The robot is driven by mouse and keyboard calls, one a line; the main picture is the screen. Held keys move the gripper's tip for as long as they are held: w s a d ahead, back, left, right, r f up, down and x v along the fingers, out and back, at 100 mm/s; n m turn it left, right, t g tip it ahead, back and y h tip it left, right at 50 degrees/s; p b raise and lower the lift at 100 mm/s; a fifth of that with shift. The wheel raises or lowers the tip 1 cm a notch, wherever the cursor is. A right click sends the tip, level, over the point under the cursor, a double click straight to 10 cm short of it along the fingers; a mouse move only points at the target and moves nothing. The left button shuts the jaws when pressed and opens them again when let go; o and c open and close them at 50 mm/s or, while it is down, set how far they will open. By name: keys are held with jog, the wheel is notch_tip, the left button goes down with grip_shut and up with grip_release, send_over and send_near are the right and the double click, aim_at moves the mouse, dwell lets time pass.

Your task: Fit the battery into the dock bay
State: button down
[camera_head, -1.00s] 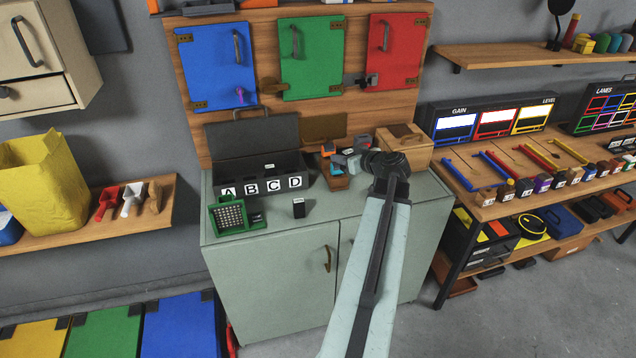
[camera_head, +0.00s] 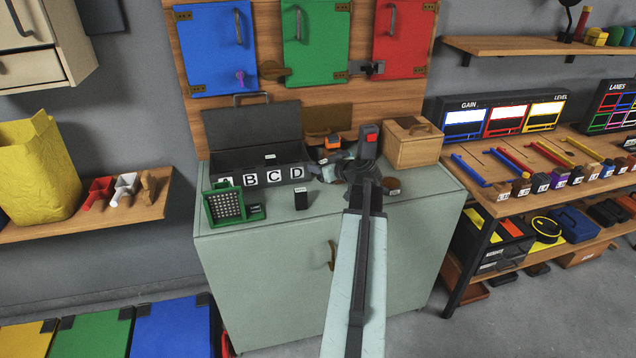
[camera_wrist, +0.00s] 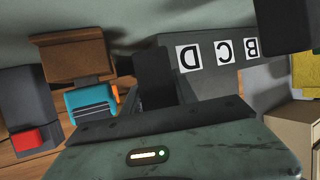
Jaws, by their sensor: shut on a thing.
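My gripper (camera_head: 322,172) is just above the cabinet top, beside the right end of the dark lettered box (camera_head: 240,183). In the wrist view, which is upside down, my gripper (camera_wrist: 155,95) is shut on a dark block (camera_wrist: 154,72) that may be the battery. The letters D, C and B show close beside it. In the head view the held block is too small and dark to make out. A black block (camera_head: 301,200) with a pale top stands on the cabinet in front of the lettered box. I cannot tell which thing is the dock bay.
A green frame with a perforated panel (camera_head: 228,206) stands at the cabinet's left front. A grey block with a red patch (camera_head: 368,146) and a wooden box (camera_head: 413,146) stand to the right. A blue and orange thing (camera_wrist: 92,103) lies nearby. The front cabinet top is mostly clear.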

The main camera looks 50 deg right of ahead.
jog(key=shift+f+b, duration=2)
jog(key=shift+f, duration=0.05)
jog(key=c, duration=1)
grip_release()
jog(key=shift+r, duration=0.1)
jog(key=shift+o, duration=0.2)
jog(key=shift+s+a+r+p, duration=0.1)
jog(key=shift+s+r+p, duration=0.1)
jog(key=shift+r+p, duration=0.3)
jog(key=p+v, duration=0.4)
jog(key=v, duration=0.6)
jog(key=shift+s+a, duration=0.15)
jog(key=shift+s, duration=0.2)
jog(key=shift+s+r, duration=0.1)
jog(key=shift+s, duration=0.25)
jog(key=shift+c, duration=0.4)
